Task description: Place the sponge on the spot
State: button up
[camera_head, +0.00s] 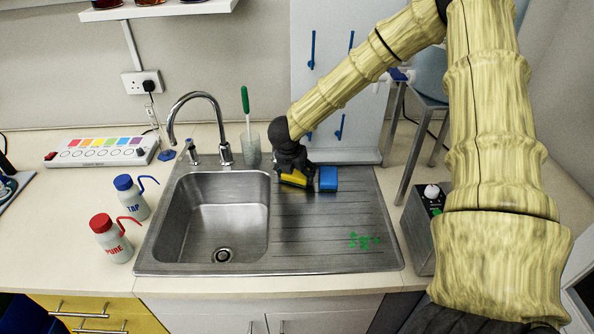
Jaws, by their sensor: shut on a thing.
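The sponge (295,178) shows as a yellow block under my gripper (293,170), at the back left of the metal drainboard. My black gripper is shut on it and hides much of it. I cannot tell whether the sponge touches the drainboard. A blue block (328,178) is right beside it on the drainboard. The spot is a patchy green mark (363,240) on the ribbed drainboard, to the front right of the gripper.
The sink basin (215,220) is open to the left of the drainboard (320,245), with a tap (222,140) behind. A brush stands in a glass (251,150). Two wash bottles (112,240) stand left; a grey device (424,230) stands right.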

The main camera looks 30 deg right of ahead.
jog(key=shift+f, duration=0.2)
jog(key=o, duration=0.8)
jog(key=shift+r, duration=0.15)
jog(key=b+v, duration=0.2)
jog(key=v, duration=1)
